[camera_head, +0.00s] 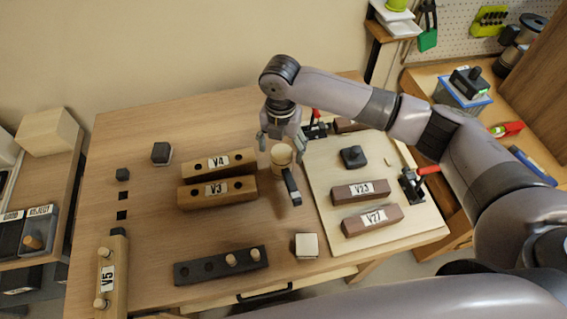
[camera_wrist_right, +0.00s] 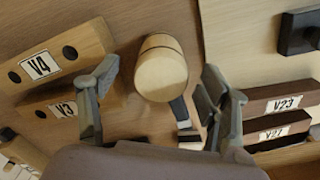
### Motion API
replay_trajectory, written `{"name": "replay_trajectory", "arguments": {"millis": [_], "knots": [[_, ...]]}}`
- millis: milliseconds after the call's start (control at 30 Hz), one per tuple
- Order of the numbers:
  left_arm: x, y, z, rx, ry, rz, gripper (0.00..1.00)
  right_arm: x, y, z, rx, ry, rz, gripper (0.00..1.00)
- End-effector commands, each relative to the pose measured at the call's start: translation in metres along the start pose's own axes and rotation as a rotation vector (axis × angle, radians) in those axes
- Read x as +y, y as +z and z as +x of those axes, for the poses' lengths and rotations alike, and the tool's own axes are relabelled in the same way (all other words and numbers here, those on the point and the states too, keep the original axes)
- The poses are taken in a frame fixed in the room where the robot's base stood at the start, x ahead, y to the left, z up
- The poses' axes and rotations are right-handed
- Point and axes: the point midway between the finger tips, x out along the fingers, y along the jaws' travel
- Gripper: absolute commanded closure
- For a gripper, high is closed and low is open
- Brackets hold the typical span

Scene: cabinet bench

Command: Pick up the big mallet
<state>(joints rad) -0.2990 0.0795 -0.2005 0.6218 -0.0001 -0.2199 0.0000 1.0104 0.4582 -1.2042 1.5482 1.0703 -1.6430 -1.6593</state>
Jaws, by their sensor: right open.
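The big mallet (camera_head: 282,157) has a pale round wooden head and a dark handle. It lies on the wooden bench between the V3 and V4 blocks and the light board, its handle pointing toward the front. In the right wrist view, the mallet head (camera_wrist_right: 161,68) shows between the fingers, with the dark handle below it. My right gripper (camera_head: 281,146) is open above the mallet head, one finger on each side. In the wrist view, the open right gripper (camera_wrist_right: 155,95) shows gaps beside the head. My left gripper is not in view.
The V4 block (camera_head: 218,163) and V3 block (camera_head: 217,192) lie left of the mallet. The light board (camera_head: 345,231) on the right carries the V23 block (camera_head: 360,191), the V27 block (camera_head: 372,220) and red-handled clamps. A small pale cube (camera_head: 307,246) sits in front.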

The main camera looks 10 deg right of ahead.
Motion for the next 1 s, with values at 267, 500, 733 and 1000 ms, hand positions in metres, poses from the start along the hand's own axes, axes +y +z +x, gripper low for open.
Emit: {"name": "replay_trajectory", "arguments": {"millis": [267, 500, 733, 1000], "knots": [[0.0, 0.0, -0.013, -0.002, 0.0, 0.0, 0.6, -0.003, -0.001, 0.034, 0.001, -0.003, 0.001, 0.29], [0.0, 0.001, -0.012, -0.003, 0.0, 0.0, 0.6, -0.003, -0.001, 0.036, 0.0, -0.002, 0.0, 0.29], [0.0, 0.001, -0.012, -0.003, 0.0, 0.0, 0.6, -0.002, -0.001, 0.036, 0.0, -0.001, 0.0, 0.44], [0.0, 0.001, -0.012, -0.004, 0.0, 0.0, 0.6, -0.002, -0.001, 0.035, 0.0, -0.001, 0.0, 0.62]]}}
